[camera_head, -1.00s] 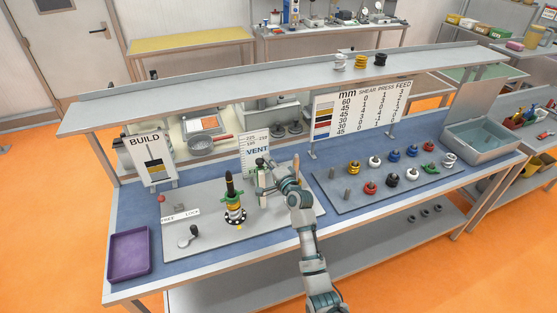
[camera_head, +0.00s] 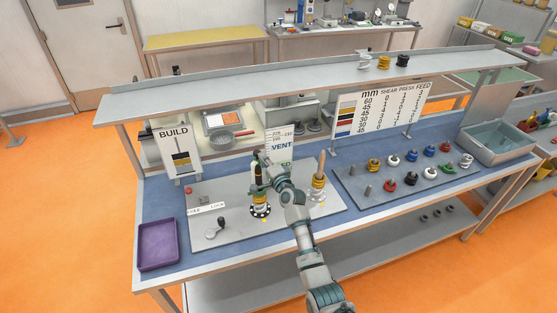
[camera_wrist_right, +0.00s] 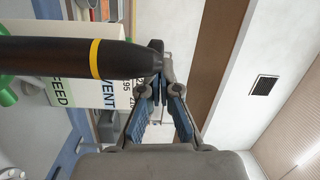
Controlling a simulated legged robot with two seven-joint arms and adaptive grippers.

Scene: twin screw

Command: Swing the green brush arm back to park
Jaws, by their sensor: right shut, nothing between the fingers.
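The left screw, black-tipped with a yellow band, stands on the bench plate over a yellow stack (camera_head: 260,201). Its black shaft (camera_wrist_right: 60,57) crosses the left of the right wrist view. A green part (camera_wrist_right: 6,92), possibly the brush arm, shows at the left edge there, partly behind the shaft. My left gripper is out of view.
A tan post with a yellow stack (camera_head: 319,184) stands to the right. The VENT/FEED sign (camera_head: 281,145) is behind the gripper. A crank knob (camera_head: 212,234) and purple tray (camera_head: 158,245) are on the left. Coloured rings (camera_head: 411,178) stand on the right board. An overhead shelf (camera_head: 300,82) spans the back.

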